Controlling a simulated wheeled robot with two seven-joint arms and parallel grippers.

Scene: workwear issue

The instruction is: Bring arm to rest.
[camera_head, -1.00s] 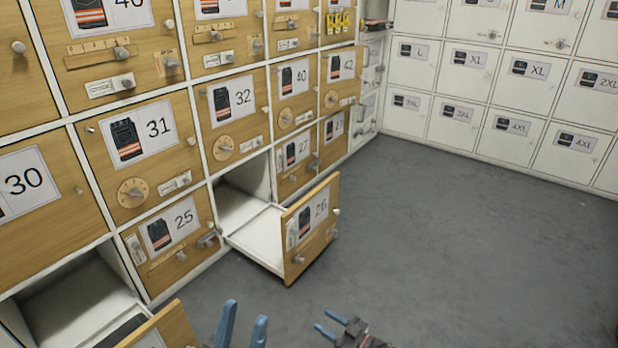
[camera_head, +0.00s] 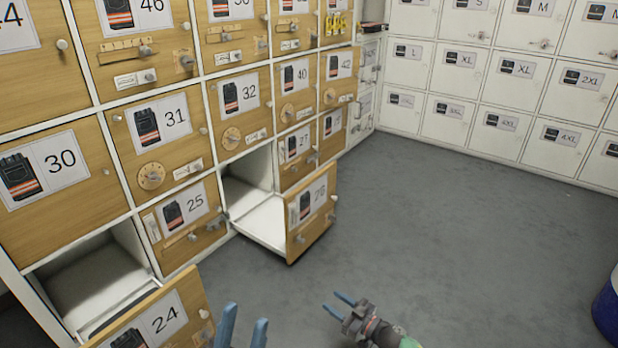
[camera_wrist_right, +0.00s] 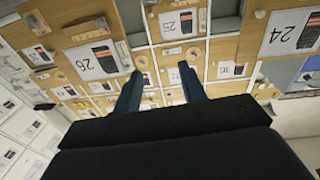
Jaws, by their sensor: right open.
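My left gripper (camera_head: 243,327) is at the bottom edge of the head view, its two blue fingers apart with nothing between them. My right gripper (camera_head: 341,301) is to its right, above the grey floor, its blue fingers spread and empty. The right wrist view shows its open fingers (camera_wrist_right: 160,88) with a clear gap, pointing toward the drawer wall. Both grippers appear apart from the drawers. Most of my left arm is out of view.
Drawer 26 (camera_head: 310,215) and drawer 24 (camera_head: 160,318) stand pulled out; the visible inside of 26 looks empty. White lockers (camera_head: 455,105) line the back. A blue bin (camera_head: 609,308) is at the right edge. The grey floor (camera_head: 450,230) between is clear.

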